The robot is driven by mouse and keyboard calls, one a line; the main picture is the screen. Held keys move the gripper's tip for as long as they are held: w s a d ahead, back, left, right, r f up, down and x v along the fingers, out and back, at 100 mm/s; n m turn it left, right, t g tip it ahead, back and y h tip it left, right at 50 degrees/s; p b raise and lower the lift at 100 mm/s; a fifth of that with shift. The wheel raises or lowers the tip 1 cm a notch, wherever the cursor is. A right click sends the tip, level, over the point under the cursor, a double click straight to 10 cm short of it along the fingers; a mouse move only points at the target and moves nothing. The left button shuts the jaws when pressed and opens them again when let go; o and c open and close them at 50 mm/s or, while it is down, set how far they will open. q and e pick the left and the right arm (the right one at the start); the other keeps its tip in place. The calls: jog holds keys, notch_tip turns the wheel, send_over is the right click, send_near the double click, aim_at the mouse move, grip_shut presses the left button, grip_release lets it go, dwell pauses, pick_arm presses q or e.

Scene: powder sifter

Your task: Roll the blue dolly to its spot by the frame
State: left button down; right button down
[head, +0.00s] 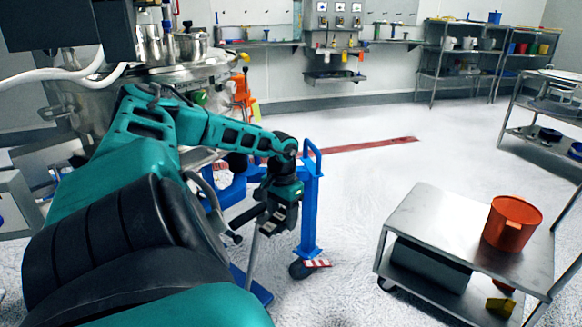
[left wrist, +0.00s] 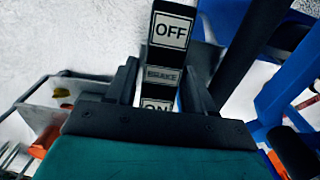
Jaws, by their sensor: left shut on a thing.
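The blue dolly (head: 311,205) stands on the floor at the centre, with an upright post, a top loop and a dark caster. Its blue parts also show at the right of the left wrist view (left wrist: 272,98). My left gripper (head: 268,222) points down beside the post. In the left wrist view my left gripper (left wrist: 160,92) is shut on a black bar (left wrist: 172,30) with white labels, one reading OFF and one partly hidden reading ON. My arm hides much of the dolly's left side. My right gripper is out of view.
A steel cart (head: 425,215) with an orange bucket (head: 511,223) stands at the right. A large steel vessel (head: 195,70) is at the upper left. A red floor strip (head: 370,146) lies behind the dolly. Shelves (head: 470,55) line the back; the floor between is clear.

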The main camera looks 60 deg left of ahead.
pick_arm(q)
jog(key=shift+s+a, duration=0.15)
jog(key=shift+a, duration=0.25)
jog(key=shift+c, duration=1.6)
grip_release()
notch_tip(320, 180, up, 12)
jog(key=shift+d, duration=0.1)
